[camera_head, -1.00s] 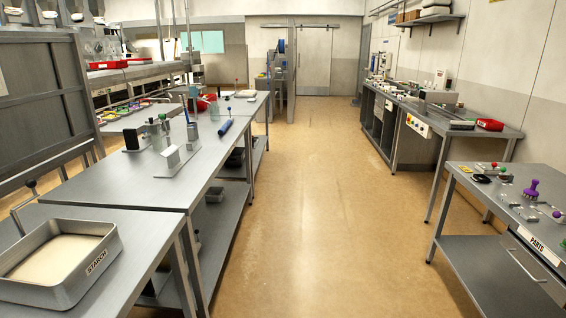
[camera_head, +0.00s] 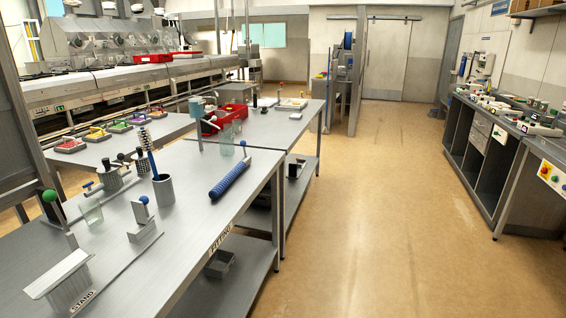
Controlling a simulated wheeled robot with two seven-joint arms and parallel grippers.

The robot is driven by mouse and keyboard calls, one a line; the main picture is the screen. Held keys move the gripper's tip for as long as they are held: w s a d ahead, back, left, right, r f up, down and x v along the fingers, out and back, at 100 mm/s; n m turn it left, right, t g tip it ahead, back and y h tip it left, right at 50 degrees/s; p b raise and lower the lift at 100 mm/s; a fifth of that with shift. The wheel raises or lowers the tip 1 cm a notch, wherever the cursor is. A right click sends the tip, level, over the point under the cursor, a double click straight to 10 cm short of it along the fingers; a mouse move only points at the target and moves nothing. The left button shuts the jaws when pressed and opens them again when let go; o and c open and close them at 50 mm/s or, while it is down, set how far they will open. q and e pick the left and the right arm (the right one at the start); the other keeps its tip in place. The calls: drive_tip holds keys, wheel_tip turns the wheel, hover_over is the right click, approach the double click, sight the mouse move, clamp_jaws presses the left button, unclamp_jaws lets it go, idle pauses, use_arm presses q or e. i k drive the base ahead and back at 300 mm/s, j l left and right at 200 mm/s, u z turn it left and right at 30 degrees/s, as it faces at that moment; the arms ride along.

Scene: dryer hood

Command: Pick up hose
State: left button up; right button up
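Nothing in view is plainly a hose. A round blue item (camera_head: 348,41), perhaps a reel, is on the metal frame at the back, too small to make out. Neither of my grippers shows in the head view.
A grey cup with a brush (camera_head: 163,190), a clear glass (camera_head: 91,212) and a metal stand (camera_head: 62,280) are on the near table. A red box (camera_head: 230,115) is farther back. The aisle floor (camera_head: 370,220) is clear. Cabinets (camera_head: 478,150) line the right.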

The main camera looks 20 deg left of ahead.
sight(221, 186)
drive_tip(key=i+u, duration=0.15)
drive_tip(key=i, duration=0.6)
drive_tip(key=i+l+u, duration=0.1)
drive_tip(key=i, duration=0.65)
